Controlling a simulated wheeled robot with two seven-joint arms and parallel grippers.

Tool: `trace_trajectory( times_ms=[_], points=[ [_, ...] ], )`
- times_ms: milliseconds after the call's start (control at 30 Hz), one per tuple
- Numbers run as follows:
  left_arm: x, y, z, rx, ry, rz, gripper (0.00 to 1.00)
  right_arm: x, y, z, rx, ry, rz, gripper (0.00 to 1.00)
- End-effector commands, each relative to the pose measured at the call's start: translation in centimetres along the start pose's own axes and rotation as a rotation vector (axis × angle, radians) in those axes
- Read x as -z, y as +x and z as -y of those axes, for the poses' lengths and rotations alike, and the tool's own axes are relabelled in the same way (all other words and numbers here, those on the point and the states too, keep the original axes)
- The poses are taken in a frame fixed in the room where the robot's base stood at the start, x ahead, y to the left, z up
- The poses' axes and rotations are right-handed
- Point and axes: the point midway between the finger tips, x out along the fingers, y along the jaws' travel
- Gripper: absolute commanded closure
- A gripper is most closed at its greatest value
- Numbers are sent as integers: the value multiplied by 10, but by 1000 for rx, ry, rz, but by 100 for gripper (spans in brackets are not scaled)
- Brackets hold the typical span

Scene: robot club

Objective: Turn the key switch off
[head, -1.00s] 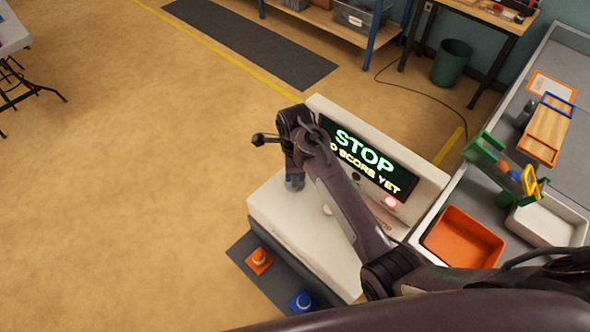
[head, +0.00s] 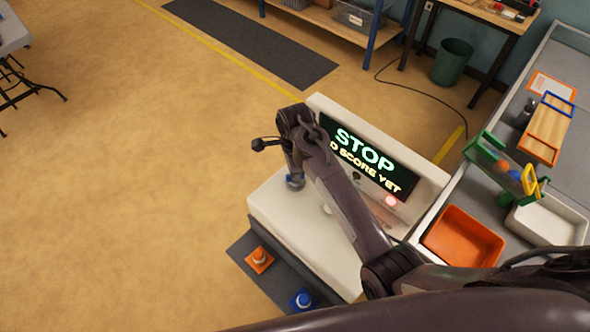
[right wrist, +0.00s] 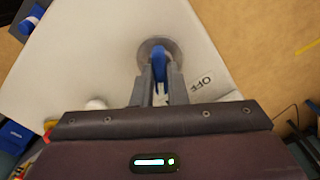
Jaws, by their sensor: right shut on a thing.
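The key switch (right wrist: 160,58) shows in the right wrist view as a blue key grip on a round grey plate, set in the white console top. The printed word OFF (right wrist: 201,84) lies to the right of it. My right gripper (right wrist: 160,75) is shut on the blue key grip, its two fingers on either side. In the head view my right gripper (head: 295,180) points down at the left part of the white console (head: 265,205), and my arm hides much of the top. The console screen (head: 365,158) reads STOP above a partly hidden line ending in SCORE YET. My left gripper is not in view.
A red light (head: 391,201) glows below the screen. An orange cone (head: 259,260) and a blue cone (head: 302,300) stand on the dark mat in front of the console. A grey bench with an orange tray (head: 462,238) is on the right. The floor at left is open.

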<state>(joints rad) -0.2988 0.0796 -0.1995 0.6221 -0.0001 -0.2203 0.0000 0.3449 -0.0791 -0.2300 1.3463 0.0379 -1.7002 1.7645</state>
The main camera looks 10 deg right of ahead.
Motion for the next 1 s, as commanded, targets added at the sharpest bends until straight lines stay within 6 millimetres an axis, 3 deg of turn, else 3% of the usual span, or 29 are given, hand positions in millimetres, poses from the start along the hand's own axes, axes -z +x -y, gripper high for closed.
trace_trajectory(
  times_ms=[1000],
  points=[
    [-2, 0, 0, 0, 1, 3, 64, 0, -1, 1, 3, -958, -1, 100]
  ],
)
